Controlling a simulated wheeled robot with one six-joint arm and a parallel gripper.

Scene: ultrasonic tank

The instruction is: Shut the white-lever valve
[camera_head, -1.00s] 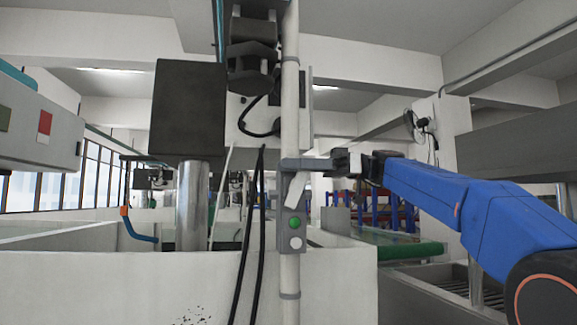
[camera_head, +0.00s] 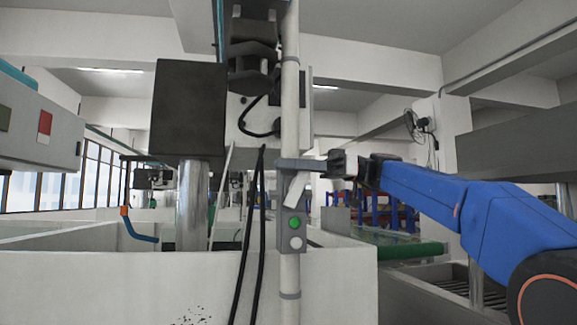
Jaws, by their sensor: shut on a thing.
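The white lever (camera_head: 295,189) is a short, slanted white piece in front of the pale vertical post, its top meeting a grey bar. My gripper (camera_head: 302,164) reaches in from the right at the end of my blue arm. Its grey front end is at the lever's top and it is shut on the lever. The lever tilts, with its lower end to the left. The valve body behind the lever and post cannot be made out.
A grey button box (camera_head: 292,233) with a green and a white button sits on the post just below the lever. Black cables (camera_head: 246,235) hang left of it. A white tank wall (camera_head: 130,285) fills the lower left. A metal-edged basin lies at lower right.

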